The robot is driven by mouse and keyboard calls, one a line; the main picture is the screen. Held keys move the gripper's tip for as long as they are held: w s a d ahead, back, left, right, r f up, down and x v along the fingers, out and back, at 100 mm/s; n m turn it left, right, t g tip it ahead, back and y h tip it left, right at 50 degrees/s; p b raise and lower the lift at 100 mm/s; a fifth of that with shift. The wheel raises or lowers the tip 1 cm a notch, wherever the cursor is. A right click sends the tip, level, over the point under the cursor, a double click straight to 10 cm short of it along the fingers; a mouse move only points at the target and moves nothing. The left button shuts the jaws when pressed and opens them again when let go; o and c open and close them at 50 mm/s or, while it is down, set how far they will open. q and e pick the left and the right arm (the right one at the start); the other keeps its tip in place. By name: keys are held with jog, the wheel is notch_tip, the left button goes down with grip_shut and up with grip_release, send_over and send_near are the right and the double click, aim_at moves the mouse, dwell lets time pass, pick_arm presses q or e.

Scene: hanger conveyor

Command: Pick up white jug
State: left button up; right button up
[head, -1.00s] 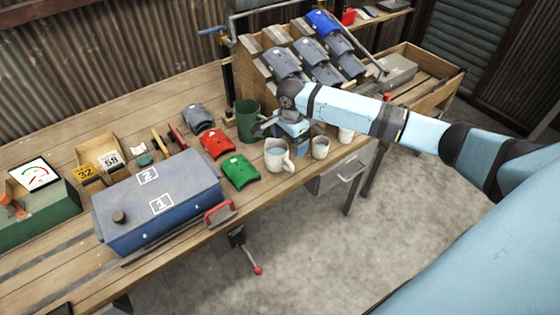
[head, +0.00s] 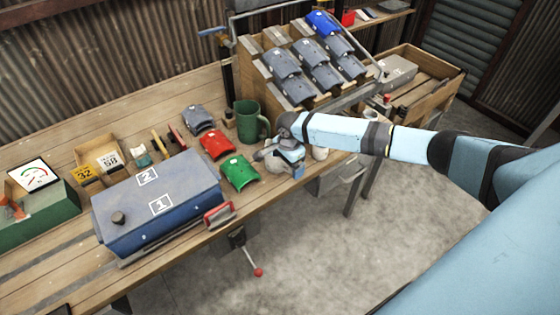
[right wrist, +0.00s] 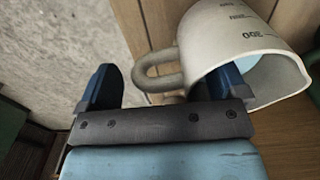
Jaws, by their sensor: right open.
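The white jug (right wrist: 240,45) with dark measuring marks shows large in the right wrist view, its mouth toward the lower right. Its looped handle (right wrist: 158,72) lies between the two blue fingers of my right gripper (right wrist: 167,78), with a gap to the left finger. The right finger overlaps the jug's body in this view; I cannot tell if they touch. My right gripper is open. In the head view the right gripper (head: 279,160) is low over the bench front edge and hides most of the jug. My left gripper is not in view.
Green (head: 240,172) and red (head: 216,144) curved parts and a blue toolbox (head: 160,200) lie to the left. A rack (head: 250,75) stands behind.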

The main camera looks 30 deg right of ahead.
jog(key=c, duration=1.3)
jog(key=shift+r, duration=0.2)
jog(key=shift+c, duration=0.2)
notch_tip(320, 180, up, 18)
jog(key=s+a+r+n+p, duration=0.9)
jog(key=s+a+r+n, duration=0.1)
jog(key=n, duration=0.6)
jog(key=shift+s+a+r+n+p, duration=0.4)
jog(key=shift+s+a, duration=0.2)
jog(key=shift+a, duration=0.6)
